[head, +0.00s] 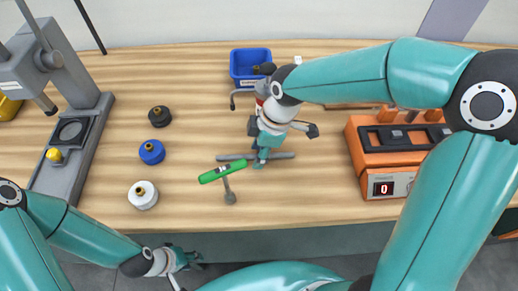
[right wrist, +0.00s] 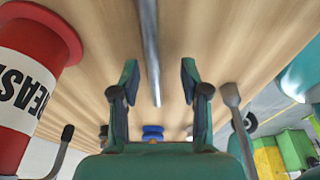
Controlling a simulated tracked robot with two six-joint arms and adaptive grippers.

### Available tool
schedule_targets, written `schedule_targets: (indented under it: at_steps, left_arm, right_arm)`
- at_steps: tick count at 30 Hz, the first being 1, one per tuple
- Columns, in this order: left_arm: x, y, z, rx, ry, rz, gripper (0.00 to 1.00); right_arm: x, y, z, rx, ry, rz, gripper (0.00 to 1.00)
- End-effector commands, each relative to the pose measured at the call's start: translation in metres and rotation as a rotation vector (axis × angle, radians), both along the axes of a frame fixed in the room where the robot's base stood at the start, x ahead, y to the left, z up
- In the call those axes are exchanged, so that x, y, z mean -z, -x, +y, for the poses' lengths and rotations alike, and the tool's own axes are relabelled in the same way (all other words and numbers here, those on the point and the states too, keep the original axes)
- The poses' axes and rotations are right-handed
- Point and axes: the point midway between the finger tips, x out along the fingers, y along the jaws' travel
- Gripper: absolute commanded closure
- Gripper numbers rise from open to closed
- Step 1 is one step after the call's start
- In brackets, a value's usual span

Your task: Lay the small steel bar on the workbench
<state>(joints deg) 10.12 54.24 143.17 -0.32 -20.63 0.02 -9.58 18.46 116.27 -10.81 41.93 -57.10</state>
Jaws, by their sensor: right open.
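The small steel bar (head: 282,156) lies flat on the wooden workbench (head: 310,215), near its middle. My right gripper (head: 260,160) is directly over the bar and hides its central part. In the right wrist view the fingers (right wrist: 157,85) are spread, and the bar (right wrist: 151,50) runs between them without either finger touching it. My left gripper (head: 188,258) is low, in front of the bench's front edge, away from the bar. It is too small to tell whether its fingers are apart.
A red grease container (right wrist: 30,70) stands close to my right gripper. A blue bin (head: 250,81) is behind, an orange unit (head: 385,160) right, and black, blue and white weights (head: 143,195) left.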

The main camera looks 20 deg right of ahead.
Motion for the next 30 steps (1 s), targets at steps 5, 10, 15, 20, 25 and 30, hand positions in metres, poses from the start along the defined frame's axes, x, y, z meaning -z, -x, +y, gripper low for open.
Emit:
schedule_targets:
  at_steps: [5,10,15,20,25,30]
  left_arm:
    - [-0.001,0.000,0.000,0.000,0.000,0.000,0.60]
    - [-0.001,0.000,0.000,0.000,0.000,0.000,0.60]
    - [0.000,0.000,0.000,0.000,0.000,0.000,0.60]
    - [0.000,0.000,0.000,0.000,0.000,0.000,0.60]
    - [0.000,0.000,0.000,0.000,0.000,0.000,0.60]
    - [0.000,0.000,0.000,0.000,0.000,0.000,0.60]
  right_arm:
    - [-0.008,0.000,-0.002,0.002,0.000,-0.003,0.54]
    - [-0.032,0.002,-0.008,0.002,-0.002,-0.006,0.54]
    - [-0.066,0.004,-0.016,0.002,-0.001,-0.006,0.54]
    - [-0.094,0.007,-0.023,0.002,-0.002,-0.005,0.54]
    - [-0.111,0.009,-0.027,0.001,-0.001,-0.002,0.54]
    - [-0.116,0.010,-0.028,0.001,-0.001,-0.001,0.54]
